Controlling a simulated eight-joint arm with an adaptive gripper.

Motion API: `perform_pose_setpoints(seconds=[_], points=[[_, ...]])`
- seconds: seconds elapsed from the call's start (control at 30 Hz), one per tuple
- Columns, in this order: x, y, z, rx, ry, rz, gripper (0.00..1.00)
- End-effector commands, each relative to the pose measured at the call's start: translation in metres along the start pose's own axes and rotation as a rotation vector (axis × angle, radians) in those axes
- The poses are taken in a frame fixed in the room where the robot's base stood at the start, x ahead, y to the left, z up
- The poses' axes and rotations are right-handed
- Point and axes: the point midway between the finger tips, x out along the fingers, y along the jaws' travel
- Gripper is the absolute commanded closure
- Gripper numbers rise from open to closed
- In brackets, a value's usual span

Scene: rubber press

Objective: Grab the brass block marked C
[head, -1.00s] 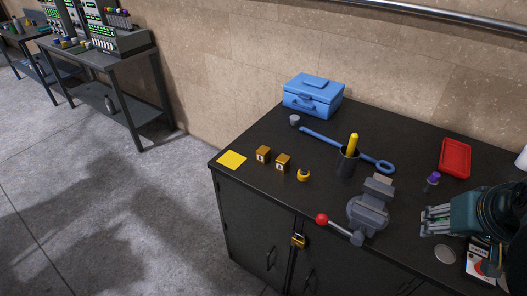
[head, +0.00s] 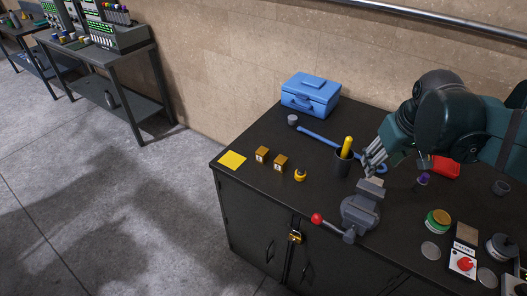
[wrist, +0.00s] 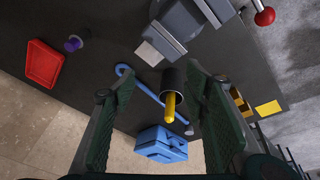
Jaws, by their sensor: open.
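Two small brass blocks stand side by side at the left of the dark bench: a left brass block (head: 262,155) and a right brass block (head: 280,163). Each has a pale label on its front; the letters are too small to read, so I cannot tell which is C. In the wrist view brass blocks (wrist: 239,99) show at the right, partly hidden behind the right finger. My gripper (head: 371,166) is open and empty, above the bench near the vise, well to the right of the blocks. In the wrist view its two fingers (wrist: 161,70) are spread apart.
Between gripper and blocks stand a dark cup (head: 341,164) with a yellow handle and a small yellow item (head: 300,175). The grey vise (head: 360,212) is in front. A blue toolbox (head: 311,94) and blue wrench (head: 317,137) lie behind. A yellow square (head: 232,160) lies left.

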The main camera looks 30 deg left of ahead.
Motion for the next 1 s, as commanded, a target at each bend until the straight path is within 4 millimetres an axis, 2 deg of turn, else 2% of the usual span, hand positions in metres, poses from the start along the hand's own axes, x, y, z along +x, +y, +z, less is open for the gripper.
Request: perform_pose_setpoints(seconds=[0.03,0.4,0.67,1.0], points=[[-0.001,-0.005,-0.013,-0.023,-0.006,-0.007,0.55],[0.018,-0.048,-0.081,-0.186,-0.057,-0.055,0.55],[0.036,-0.086,-0.124,-0.302,-0.093,-0.089,0.55],[0.065,-0.144,-0.173,-0.454,-0.138,-0.132,0.55]])
